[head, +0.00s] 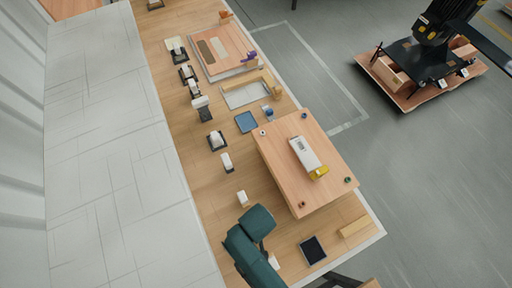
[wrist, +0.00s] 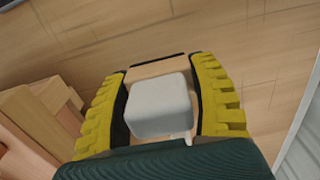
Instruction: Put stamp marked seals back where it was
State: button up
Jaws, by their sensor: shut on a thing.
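In the wrist view my gripper (wrist: 161,88) has its two yellow ribbed fingers on either side of a white block-shaped stamp (wrist: 158,105). It is shut on this stamp. A wooden piece with a dark edge (wrist: 155,66) shows just beyond the white block; I cannot tell whether it is part of the stamp. No marking can be read, so I cannot tell whether it is the seals stamp. In the head view my teal arm reaches over the bottom of the bench, and the fingers cannot be made out there.
Several white-topped stamps, such as one with a dark base (head: 216,140), line the bench's left side. A raised wooden board (head: 280,165) carries a white-and-yellow device (head: 308,157). A blue pad (head: 246,122) and a dark pad (head: 313,250) lie on the bench. Wooden blocks (wrist: 45,120) are left of my gripper.

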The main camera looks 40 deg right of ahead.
notch_tip(320, 180, down, 5)
jog(key=shift+f+b, duration=0.15)
jog(key=shift+b, duration=0.6)
jog(key=shift+f, duration=0.15)
jog(key=o, duration=1)
notch_tip(320, 180, up, 12)
jog(key=p, duration=0.3)
jog(key=shift+r+p, duration=0.2)
jog(key=shift+p, duration=0.1)
